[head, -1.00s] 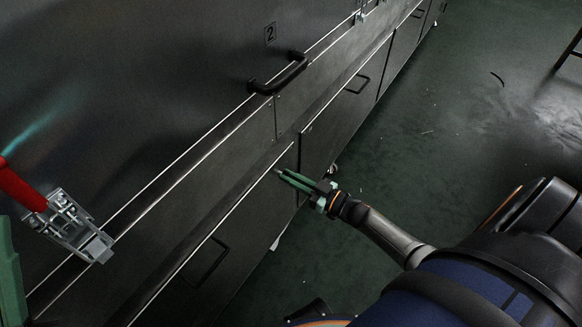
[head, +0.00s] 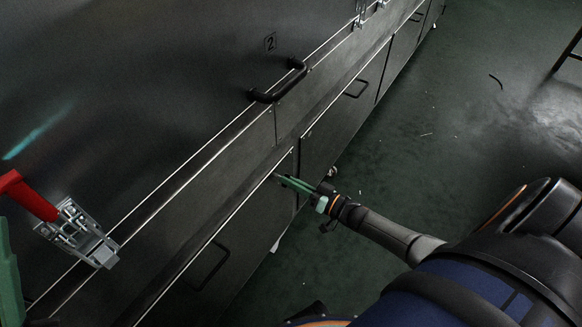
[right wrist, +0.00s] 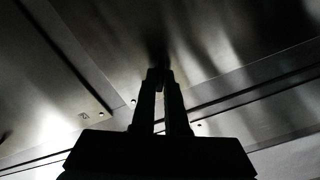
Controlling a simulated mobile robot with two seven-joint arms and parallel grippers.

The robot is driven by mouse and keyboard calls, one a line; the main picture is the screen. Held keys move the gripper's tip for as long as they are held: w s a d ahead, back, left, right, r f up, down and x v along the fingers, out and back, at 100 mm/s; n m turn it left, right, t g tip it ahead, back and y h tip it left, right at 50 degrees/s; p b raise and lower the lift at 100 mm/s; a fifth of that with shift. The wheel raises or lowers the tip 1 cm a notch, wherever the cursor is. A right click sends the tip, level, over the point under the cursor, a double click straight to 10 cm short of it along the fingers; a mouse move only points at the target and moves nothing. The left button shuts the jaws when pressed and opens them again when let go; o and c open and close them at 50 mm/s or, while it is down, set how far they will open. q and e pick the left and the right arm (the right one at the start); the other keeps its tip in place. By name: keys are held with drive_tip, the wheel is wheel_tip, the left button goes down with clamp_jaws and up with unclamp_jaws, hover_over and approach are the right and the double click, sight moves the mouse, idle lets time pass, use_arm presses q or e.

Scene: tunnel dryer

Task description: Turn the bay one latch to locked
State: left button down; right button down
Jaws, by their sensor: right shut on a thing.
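The latch (head: 82,234) of bright metal sits at the left in the head view, on the edge of the dark steel panel. Its red handle (head: 30,196) points up and left, and the handle's far end is near the picture's edge. A green part of my left gripper (head: 10,275) shows at the left edge, below the red handle; its fingertips are cut off. My right gripper (head: 287,179) is by the lower panels, well right of the latch. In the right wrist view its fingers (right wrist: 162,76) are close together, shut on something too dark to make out.
A black bar handle (head: 278,82) sits below the number 2 label (head: 270,42) on the upper panel. Lower doors have dark handles (head: 357,86). Further latches (head: 362,14) show at the top. The green floor (head: 430,170) at the right is mostly clear.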

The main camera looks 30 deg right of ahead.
drive_tip(key=m, duration=1.1)
drive_tip(key=shift+d+f+m+b, duration=0.1)
drive_tip(key=shift+f+m+b, duration=0.15)
drive_tip(key=shift+m+b, duration=0.1)
drive_tip(key=shift+m, duration=0.25)
drive_tip(key=c, duration=0.9)
unclamp_jaws()
drive_tip(key=shift+c, duration=0.2)
